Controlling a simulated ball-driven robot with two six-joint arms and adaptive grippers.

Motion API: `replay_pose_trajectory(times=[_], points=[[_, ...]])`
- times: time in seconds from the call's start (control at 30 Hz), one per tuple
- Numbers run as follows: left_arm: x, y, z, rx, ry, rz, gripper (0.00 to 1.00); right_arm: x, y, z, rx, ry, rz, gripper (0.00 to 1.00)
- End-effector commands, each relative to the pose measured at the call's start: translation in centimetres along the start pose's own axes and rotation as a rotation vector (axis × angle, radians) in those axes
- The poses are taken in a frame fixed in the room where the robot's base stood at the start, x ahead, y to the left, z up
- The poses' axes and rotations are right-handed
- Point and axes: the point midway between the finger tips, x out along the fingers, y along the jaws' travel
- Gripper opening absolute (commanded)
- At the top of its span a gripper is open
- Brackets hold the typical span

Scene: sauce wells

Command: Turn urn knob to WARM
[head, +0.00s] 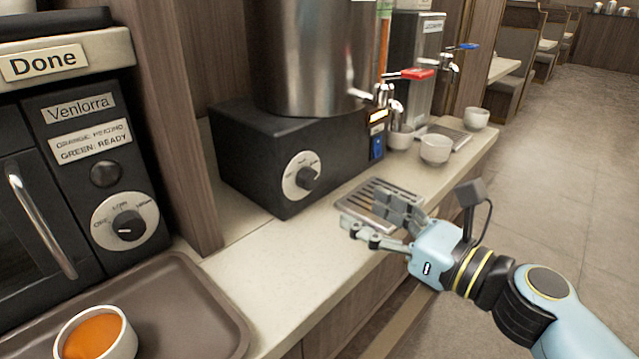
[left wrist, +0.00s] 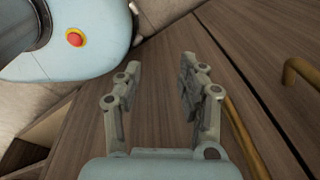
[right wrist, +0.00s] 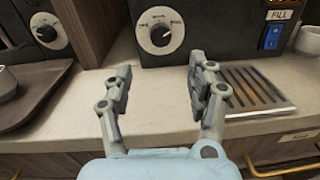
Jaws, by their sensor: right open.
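The urn (head: 318,55) is a steel cylinder on a black base box (head: 250,165) in the head view. Its black knob (head: 306,177) sits on a white dial on the front of the box; the dial labels are too small to read surely. The knob also shows in the right wrist view (right wrist: 160,36), above and ahead of the fingers. My right gripper (head: 372,220) is open and empty, in front of the counter near the drip tray, apart from the knob. My left gripper (left wrist: 158,85) is open and empty, facing wood panels in the left wrist view.
A microwave-like unit (head: 125,150) with another dial stands at left. A brown tray (head: 215,310) holds a bowl of orange sauce (head: 95,335). A metal drip tray (head: 365,200), white bowls (head: 435,148) and taps are at right. The counter before the urn is clear.

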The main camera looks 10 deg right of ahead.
Motion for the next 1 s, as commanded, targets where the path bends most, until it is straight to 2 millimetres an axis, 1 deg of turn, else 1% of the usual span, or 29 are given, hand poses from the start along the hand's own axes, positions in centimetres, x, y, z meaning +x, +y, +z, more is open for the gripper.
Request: replay_pose_trajectory(times=[0.17,0.4,0.5,0.6,0.73,1.0], points=[[-0.5,0.0,-0.1,0.0,0.001,0.0,0.4,2.1,-0.2,0.3,0.025,-0.009,-0.009,0.58],[-0.9,-0.1,-0.2,0.0,0.002,0.0,0.4,7.0,-0.2,0.3,0.022,-0.008,-0.007,0.58],[-1.0,-0.1,-0.2,0.0,0.003,0.0,0.4,8.6,-0.1,0.3,0.02,-0.007,-0.005,0.58],[-1.0,-0.1,-0.3,0.0,0.003,0.0,0.4,9.8,-0.2,0.2,0.02,-0.006,-0.006,0.58],[-1.0,-0.1,-0.3,0.0,0.003,0.0,0.4,10.6,-0.2,0.2,0.019,-0.005,-0.005,0.58],[-1.0,-0.1,-0.3,0.0,0.003,0.0,0.4,10.8,-0.2,0.1,0.018,-0.004,-0.005,0.58]])
